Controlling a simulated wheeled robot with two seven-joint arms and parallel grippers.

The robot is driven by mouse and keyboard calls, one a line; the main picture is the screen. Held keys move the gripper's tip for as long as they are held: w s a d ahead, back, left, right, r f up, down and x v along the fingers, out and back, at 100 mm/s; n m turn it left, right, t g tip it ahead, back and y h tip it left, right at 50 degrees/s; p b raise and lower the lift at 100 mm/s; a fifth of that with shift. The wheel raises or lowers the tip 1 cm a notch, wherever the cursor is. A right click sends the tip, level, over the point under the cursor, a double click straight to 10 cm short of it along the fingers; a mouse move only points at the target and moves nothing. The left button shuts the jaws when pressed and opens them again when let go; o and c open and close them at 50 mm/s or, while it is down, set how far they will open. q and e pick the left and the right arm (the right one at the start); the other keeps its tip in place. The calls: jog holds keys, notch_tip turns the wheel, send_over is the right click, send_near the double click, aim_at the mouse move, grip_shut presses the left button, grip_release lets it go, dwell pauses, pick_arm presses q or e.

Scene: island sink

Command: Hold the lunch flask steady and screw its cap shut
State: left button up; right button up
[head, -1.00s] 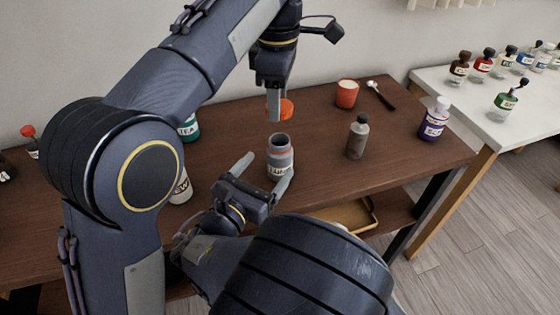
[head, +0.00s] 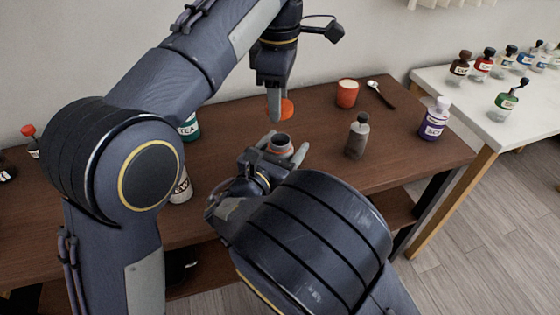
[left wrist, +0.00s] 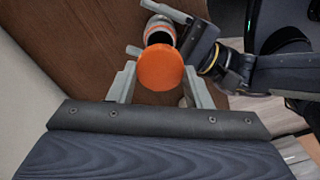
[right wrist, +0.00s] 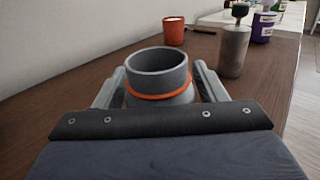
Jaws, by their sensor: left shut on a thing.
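The lunch flask (head: 281,141) stands upright on the brown table, grey with an orange ring below its open neck. It also shows in the right wrist view (right wrist: 158,72). My left gripper (head: 277,116) is shut on the orange cap (head: 287,107) and holds it above the flask, apart from it. The cap fills the space between the fingers in the left wrist view (left wrist: 161,68). My right gripper (right wrist: 157,88) has one finger on each side of the flask, low around its body, and looks open. The lower flask is hidden by my right gripper and arm in the head view.
A grey-brown bottle (head: 357,136) stands right of the flask. A white table (head: 480,122) holds several small bottles.

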jog(key=c, duration=1.1)
pick_arm(q)
jog(key=shift+f, duration=2.5)
pick_arm(e)
jog(key=shift+c, duration=0.2)
pick_arm(q)
jog(key=shift+f, duration=0.9)
jog(key=shift+f, duration=0.5)
